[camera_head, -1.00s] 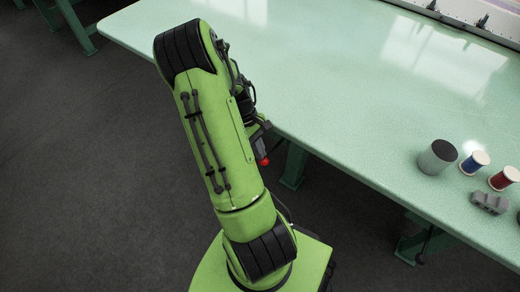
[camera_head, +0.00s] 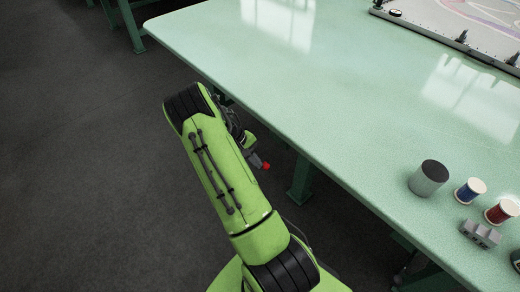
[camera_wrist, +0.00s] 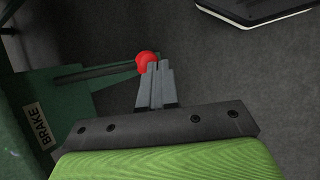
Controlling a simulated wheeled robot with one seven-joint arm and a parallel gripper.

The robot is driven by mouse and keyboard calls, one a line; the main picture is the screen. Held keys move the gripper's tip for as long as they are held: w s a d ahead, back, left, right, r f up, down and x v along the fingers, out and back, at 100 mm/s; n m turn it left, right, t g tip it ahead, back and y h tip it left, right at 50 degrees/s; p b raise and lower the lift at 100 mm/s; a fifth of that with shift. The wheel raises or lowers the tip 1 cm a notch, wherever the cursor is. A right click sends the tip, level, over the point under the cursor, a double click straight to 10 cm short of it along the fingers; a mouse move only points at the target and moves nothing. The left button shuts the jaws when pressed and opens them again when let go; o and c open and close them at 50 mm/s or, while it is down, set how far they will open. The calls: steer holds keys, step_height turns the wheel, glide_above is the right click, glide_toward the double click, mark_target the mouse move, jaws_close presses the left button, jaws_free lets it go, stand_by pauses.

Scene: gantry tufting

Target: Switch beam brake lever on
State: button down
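The brake lever's red ball knob (camera_wrist: 145,61) shows in the wrist view, at the end of a dark bar (camera_wrist: 95,72) running left along a green bracket. A BRAKE label (camera_wrist: 42,127) is on the green frame at left. My gripper (camera_wrist: 156,70) has its grey fingers close together, with no clear gap. Its fingertips are right at the knob and partly overlap it; I cannot tell whether they touch. In the head view the red knob (camera_head: 266,166) shows at the tip of my gripper (camera_head: 258,161), beside the table edge. The lever's bar is hidden there.
The pale green table (camera_head: 310,100) fills the right of the head view. A dark-topped cylinder (camera_head: 429,178), a blue spool (camera_head: 470,191), a red spool (camera_head: 503,212) and a grey block (camera_head: 481,234) stand near its front edge. A green leg (camera_head: 301,180) is beside my gripper. Floor at left is clear.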

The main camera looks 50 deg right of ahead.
steer(key=shift+s+d+f+b, duration=0.1)
steer(key=shift+d+f+b, duration=0.1)
steer(key=shift+d+f, duration=0.35)
steer(key=shift+s+d+f+b, duration=0.15)
steer(key=shift+d+f, duration=0.1)
steer(key=shift+f, duration=0.6)
steer(key=w+a+r+p, duration=0.4)
steer(key=w+a+r, duration=0.3)
steer(key=a, duration=0.2)
steer(key=shift+w+a, duration=0.25)
steer(key=shift+w, duration=0.05)
steer(key=shift+r, duration=0.1)
